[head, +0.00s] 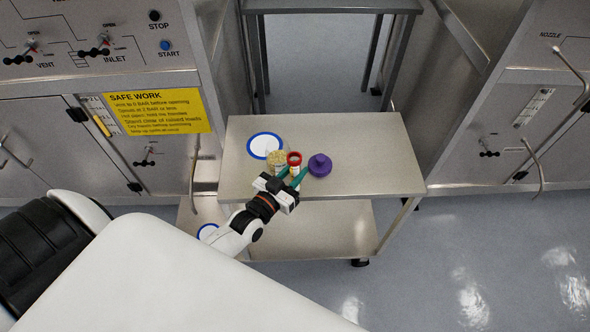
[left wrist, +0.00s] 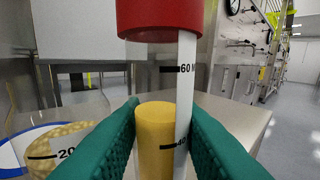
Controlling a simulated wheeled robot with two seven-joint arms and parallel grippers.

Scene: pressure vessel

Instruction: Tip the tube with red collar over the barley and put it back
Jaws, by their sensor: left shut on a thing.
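The tube with red collar (head: 294,158) stands upright over the steel cart top. In the left wrist view its red collar (left wrist: 160,18) is at the top, with volume marks and yellow contents (left wrist: 155,125) below. My left gripper (head: 286,179) has its green fingers shut on the tube, one on each side. I cannot tell whether the tube's base touches the cart. The barley (head: 277,158) is in a clear container just left of the tube, and it also shows at the left of the left wrist view (left wrist: 60,145). My right gripper is not in view.
A white disc with a blue rim (head: 265,146) lies behind the barley. A purple knobbed object (head: 320,165) stands close right of the tube. The cart top (head: 375,150) is clear on the right. Steel cabinets with valves stand on both sides.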

